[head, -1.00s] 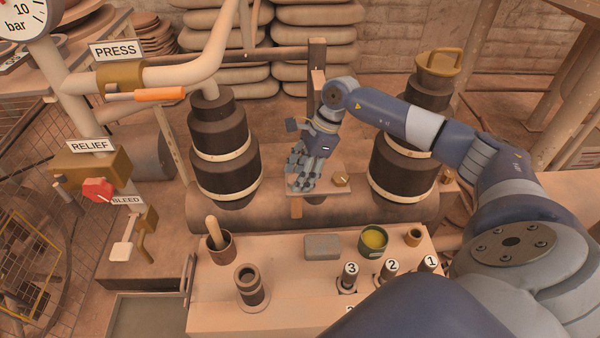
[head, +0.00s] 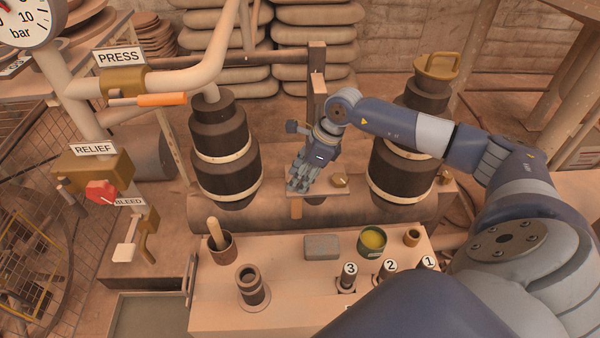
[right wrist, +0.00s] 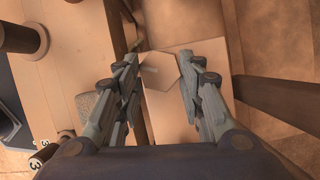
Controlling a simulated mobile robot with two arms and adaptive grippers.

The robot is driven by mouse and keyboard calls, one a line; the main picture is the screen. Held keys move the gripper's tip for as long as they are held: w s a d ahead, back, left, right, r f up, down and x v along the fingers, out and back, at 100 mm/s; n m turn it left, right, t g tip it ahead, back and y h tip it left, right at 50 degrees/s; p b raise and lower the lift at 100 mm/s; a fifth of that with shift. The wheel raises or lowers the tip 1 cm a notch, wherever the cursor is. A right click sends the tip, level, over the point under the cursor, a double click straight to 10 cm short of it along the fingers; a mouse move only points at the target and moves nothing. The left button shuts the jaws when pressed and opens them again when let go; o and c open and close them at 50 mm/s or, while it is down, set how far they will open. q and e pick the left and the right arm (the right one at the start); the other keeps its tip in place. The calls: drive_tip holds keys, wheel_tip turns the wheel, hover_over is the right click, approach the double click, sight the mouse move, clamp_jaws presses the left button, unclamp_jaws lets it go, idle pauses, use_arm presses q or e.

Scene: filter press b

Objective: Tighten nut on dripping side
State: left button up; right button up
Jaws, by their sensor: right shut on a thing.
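My right gripper (head: 297,184) is over the small plate (head: 328,189) between the two dark stacked columns, with its fingers pointing down and left. In the head view the fingers hide this nut. A small brass piece (head: 340,180) sits on the same plate, just right of the fingers and apart from them. I see no drip clearly on either side. My left gripper is out of view.
The left column (head: 225,155) and right column (head: 401,175) flank the gripper closely. A bench (head: 300,310) in front holds a cup with a pestle (head: 220,246), a grey block (head: 322,246), a green tin (head: 371,242) and numbered pegs. A wooden post (head: 317,90) rises behind.

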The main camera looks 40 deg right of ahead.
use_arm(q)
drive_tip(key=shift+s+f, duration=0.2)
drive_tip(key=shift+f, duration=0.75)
use_arm(e)
drive_tip(key=shift+a+m+t+h, duration=0.1)
drive_tip(key=shift+m+t+h, duration=0.25)
drive_tip(key=shift+m, duration=0.75)
drive_tip(key=o, duration=1.1)
drive_tip(key=shift+c, duration=0.2)
drive_tip(key=v, duration=1.2)
